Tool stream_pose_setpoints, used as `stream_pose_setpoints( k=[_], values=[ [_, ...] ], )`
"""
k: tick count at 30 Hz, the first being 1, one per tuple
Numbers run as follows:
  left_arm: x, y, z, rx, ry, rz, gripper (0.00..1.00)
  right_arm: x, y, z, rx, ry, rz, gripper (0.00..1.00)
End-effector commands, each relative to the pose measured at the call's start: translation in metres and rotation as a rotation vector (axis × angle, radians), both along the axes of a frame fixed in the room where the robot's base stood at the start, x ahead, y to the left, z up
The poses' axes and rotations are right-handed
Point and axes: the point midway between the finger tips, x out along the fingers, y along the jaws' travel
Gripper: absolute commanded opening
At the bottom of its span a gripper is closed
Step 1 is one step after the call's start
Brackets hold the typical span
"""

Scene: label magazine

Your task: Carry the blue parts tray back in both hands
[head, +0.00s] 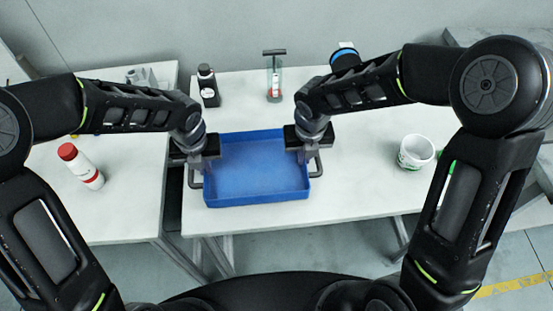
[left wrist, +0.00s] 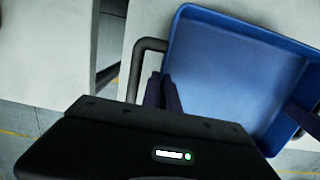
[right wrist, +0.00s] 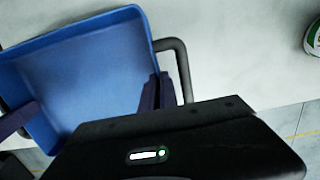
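The blue parts tray (head: 255,198) is empty and sits level at the front of the middle table, with a dark handle on each side. Whether it touches the table cannot be told. My left gripper (head: 208,157) is at its left side and my right gripper (head: 302,157) at its right side. In the left wrist view, the fingers (left wrist: 161,90) stand close together at the tray's side wall, just inside the handle bar (left wrist: 136,75). The right wrist view mirrors this, with close fingers (right wrist: 157,90) beside the other handle (right wrist: 183,70). The exact finger contact is partly hidden.
A dark bottle (head: 208,86) and a clear, red-marked dispenser (head: 273,78) stand behind the tray. A white cup (head: 415,152) stands to its right. A red-capped white bottle (head: 80,165) is on the left table (head: 120,215), across a narrow gap. A blue-topped item (head: 345,50) is at the back.

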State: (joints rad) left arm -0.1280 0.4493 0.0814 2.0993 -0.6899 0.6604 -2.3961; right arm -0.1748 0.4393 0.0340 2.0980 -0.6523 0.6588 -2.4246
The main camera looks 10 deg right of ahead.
Motion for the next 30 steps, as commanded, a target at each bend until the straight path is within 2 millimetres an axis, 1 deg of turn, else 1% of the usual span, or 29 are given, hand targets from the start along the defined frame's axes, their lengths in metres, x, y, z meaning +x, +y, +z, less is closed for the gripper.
stream_pose_setpoints(
  k=[12,17,30],
  values=[
    [0.0001,0.0001,0.0003,0.000,0.000,0.000,0.00,0.0003,-0.0002,0.0005,0.000,-0.001,0.000,0.00],
    [0.0001,0.0001,0.0074,0.000,0.000,0.000,0.00,0.0004,-0.0003,0.0076,0.000,-0.001,0.000,0.00],
    [0.0000,0.0001,0.0014,0.000,0.000,0.000,0.00,0.0004,-0.0003,0.0017,0.000,-0.001,0.000,0.00]
  ],
)
